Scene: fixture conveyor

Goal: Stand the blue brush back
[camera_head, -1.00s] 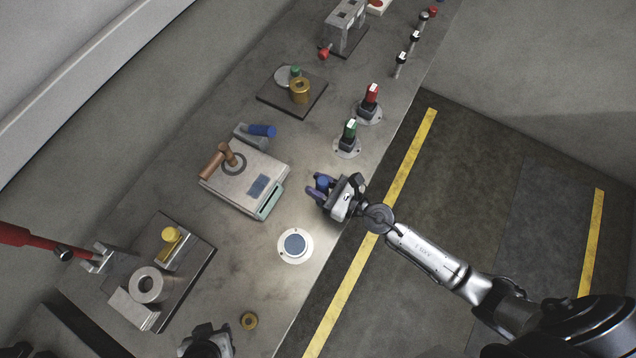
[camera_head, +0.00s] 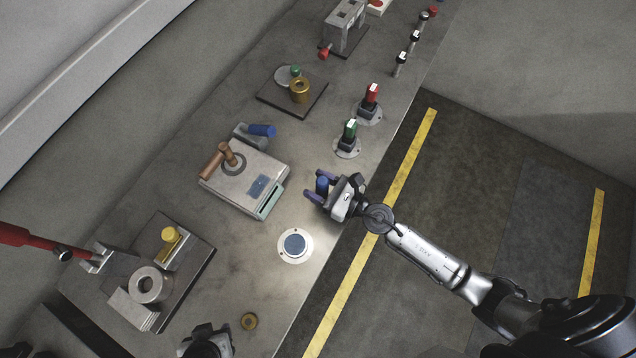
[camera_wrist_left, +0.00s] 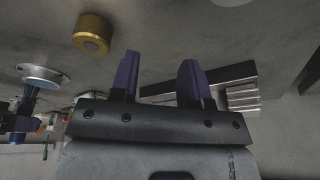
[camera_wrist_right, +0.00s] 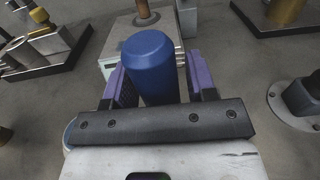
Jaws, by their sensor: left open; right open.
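A blue cylinder (camera_head: 322,187), which looks like the brush or its handle, stands between the fingers of my right gripper (camera_head: 320,184) near the table's right edge. In the right wrist view the blue cylinder (camera_wrist_right: 152,62) has a rounded upper end and looks roughly upright; its lower part is hidden by the gripper. The purple fingers are open on either side of it. Another blue cylinder (camera_head: 262,130) lies tilted on a grey block farther back. My left gripper (camera_wrist_left: 160,80) is open and empty, low over the table; only part of it shows at the bottom of the head view.
A grey box (camera_head: 240,180) with a copper handle and teal drawer stands left of my right gripper. A round white-rimmed disc (camera_head: 295,245) lies nearer. Green (camera_head: 348,135) and red (camera_head: 371,97) switches stand behind.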

